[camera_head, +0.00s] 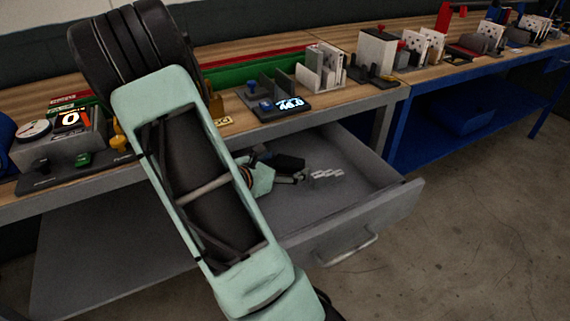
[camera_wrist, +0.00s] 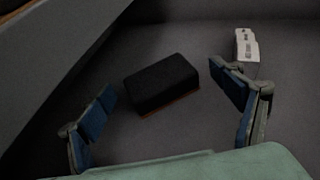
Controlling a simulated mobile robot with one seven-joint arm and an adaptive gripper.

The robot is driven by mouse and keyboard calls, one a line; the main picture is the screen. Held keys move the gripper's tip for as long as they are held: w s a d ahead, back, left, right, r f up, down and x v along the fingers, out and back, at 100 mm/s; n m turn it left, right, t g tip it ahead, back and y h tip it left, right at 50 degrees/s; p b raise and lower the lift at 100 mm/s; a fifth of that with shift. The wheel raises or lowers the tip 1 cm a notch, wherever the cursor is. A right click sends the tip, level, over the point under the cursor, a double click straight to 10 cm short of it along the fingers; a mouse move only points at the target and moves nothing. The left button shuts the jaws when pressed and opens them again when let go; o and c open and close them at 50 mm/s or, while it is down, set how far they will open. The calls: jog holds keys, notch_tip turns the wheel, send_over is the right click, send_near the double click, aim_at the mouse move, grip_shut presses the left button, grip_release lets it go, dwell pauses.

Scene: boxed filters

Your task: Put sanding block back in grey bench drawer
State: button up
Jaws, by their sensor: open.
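In the wrist view a black block with a thin orange-brown underside, which looks like the sanding block (camera_wrist: 162,84), lies on the grey drawer floor. My gripper (camera_wrist: 162,92) is open, with one blue-padded finger on each side of the block and visible gaps to both. In the head view the grey bench drawer (camera_head: 385,212) is pulled open below the wooden bench top. My gripper (camera_head: 297,178) is inside the drawer there, and my arm covers the drawer's left part.
A small white printed item (camera_wrist: 246,50) lies in the drawer beside the right finger. The bench top (camera_head: 330,98) carries holders and devices. A blue bench (camera_head: 400,125) stands at right, with open floor in front.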

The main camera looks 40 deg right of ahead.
jog(key=shift+r, duration=0.25)
jog(key=p+v, duration=0.1)
jog(key=v, duration=0.6)
jog(key=shift+a+p, duration=0.3)
jog(key=shift+p, duration=0.05)
jog(key=shift+d, duration=0.1)
